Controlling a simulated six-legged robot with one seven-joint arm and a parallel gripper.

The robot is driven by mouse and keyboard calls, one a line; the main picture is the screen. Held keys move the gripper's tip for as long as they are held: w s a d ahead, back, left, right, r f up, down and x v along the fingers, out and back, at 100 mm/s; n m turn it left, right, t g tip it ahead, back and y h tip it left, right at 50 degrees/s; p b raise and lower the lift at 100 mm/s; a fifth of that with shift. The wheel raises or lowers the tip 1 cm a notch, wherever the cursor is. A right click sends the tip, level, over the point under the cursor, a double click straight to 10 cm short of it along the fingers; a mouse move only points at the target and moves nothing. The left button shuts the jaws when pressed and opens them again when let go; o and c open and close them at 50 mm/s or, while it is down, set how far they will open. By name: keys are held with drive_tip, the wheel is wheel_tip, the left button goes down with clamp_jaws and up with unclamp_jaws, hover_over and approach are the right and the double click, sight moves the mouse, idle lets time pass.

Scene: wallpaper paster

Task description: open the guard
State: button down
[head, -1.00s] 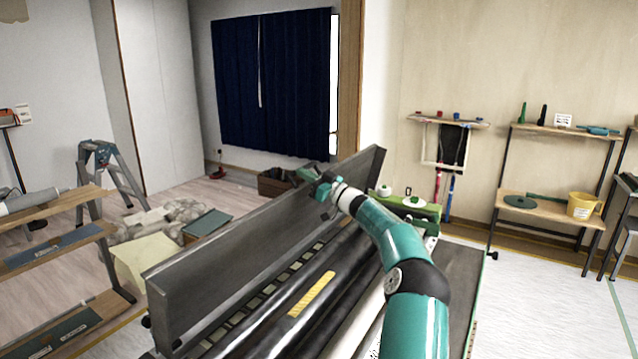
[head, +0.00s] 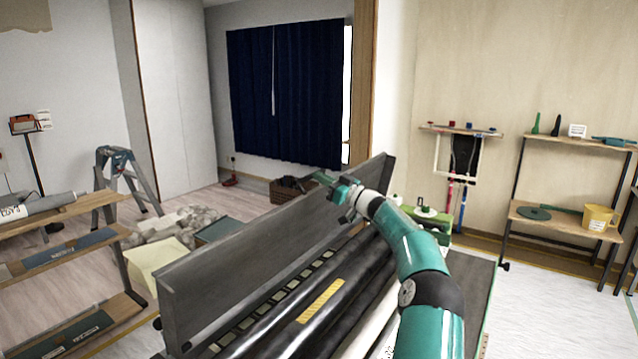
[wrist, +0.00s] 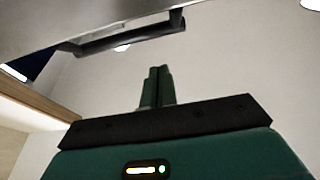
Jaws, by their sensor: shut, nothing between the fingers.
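The guard (head: 265,255) is a long dark grey panel along the left side of the pasting machine. It stands raised and tilted, with the rollers uncovered on its right. My gripper (head: 318,177) reaches to the guard's upper edge, near its far half. In the wrist view my gripper (wrist: 157,76) is shut, its two green fingers together and empty. Above the fingers a dark handle bar (wrist: 135,37) hangs by the underside of a grey panel (wrist: 75,18), apparently the guard. A gap shows between fingertips and bar.
Dark rollers (head: 350,285) and a yellow label (head: 320,300) lie open in the machine. A green part with white knobs (head: 430,215) is at its far end. A wooden shelf (head: 70,210) stands left, another shelf (head: 560,140) right. White floor (head: 550,310) is clear at the right.

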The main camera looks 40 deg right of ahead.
drive_tip(key=v, duration=1)
drive_tip(key=shift+s, duration=0.15)
